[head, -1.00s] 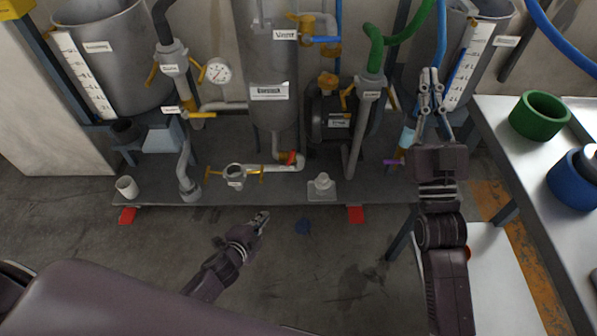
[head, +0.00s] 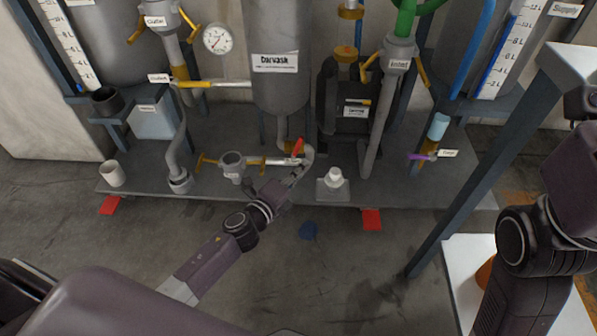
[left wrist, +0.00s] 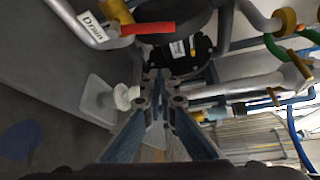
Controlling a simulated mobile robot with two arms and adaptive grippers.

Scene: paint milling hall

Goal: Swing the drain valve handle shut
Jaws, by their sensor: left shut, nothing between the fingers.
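The drain valve has a small red handle (head: 297,147) on the pale pipe (head: 275,161) below the Daytank vessel (head: 276,65). In the head view the handle stands up at a slant across the pipe. In the left wrist view the red handle (left wrist: 148,28) points right, beside a "Drain" label (left wrist: 92,25). My left gripper (head: 299,174) is shut and empty, just in front of and below the handle. In the left wrist view its fingertips (left wrist: 160,85) are below the handle with a gap apparent. My right arm is at the right edge, and its gripper is out of frame.
A white fitting on a square base (head: 333,184) stands close right of my left gripper. A grey cup-shaped fitting (head: 232,165) with yellow handles is to its left. A dark pump (head: 345,105) stands behind. The floor in front is mostly clear.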

